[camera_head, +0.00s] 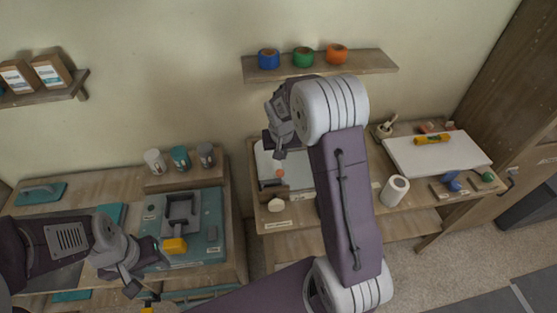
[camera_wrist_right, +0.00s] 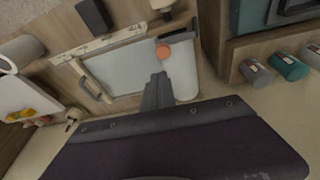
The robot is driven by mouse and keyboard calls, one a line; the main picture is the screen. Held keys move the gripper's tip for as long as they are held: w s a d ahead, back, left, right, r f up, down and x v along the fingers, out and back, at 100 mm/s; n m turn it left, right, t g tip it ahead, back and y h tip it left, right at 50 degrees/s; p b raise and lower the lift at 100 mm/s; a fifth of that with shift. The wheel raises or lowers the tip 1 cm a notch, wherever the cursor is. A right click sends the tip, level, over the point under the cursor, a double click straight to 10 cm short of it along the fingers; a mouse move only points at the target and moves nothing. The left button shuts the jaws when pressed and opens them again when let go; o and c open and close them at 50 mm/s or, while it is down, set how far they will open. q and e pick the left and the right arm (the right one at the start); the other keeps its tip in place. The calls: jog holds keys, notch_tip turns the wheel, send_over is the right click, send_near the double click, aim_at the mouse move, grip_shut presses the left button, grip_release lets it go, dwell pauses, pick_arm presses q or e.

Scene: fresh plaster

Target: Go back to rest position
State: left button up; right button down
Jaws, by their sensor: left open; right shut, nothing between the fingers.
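My left gripper (camera_head: 146,278) is at the lower left of the head view, open and empty, beside the front of the left bench. My right gripper (camera_head: 279,152) is raised near the middle of the head view, in front of the wall and over the back of the right bench. Its fingers also show in the right wrist view (camera_wrist_right: 158,90), shut with nothing between them. Beyond them lie a pale board and an orange round thing (camera_wrist_right: 165,50). My right arm hides part of the right bench in the head view.
A wall shelf (camera_head: 375,62) with three tape rolls is above my right arm.

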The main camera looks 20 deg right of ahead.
notch_tip(320, 180, up, 6)
jog(key=s+d, duration=0.1)
jog(key=s, duration=0.1)
jog(key=shift+s+d+b, duration=0.15)
jog(key=shift+b, duration=0.25)
jog(key=shift+r, duration=0.15)
jog(key=s+a+f+n+b, duration=0.1)
jog(key=s+a+f+b, duration=0.1)
jog(key=s, duration=0.4)
jog(key=s+a+f+n+g+y+b, duration=0.1)
jog(key=s+a+f+b, duration=0.1)
jog(key=s+a+f, duration=0.2)
jog(key=s+a+f+n+b, duration=0.1)
jog(key=s+a+f+b, duration=0.1)
jog(key=s+f, duration=0.5)
jog(key=shift+s+a+f+n+g+y, duration=0.15)
jog(key=shift+s+a+n+g+y, duration=0.2)
jog(key=shift+s+a, duration=0.4)
jog(key=shift+s+d, duration=0.1)
jog(key=shift+d, duration=0.05)
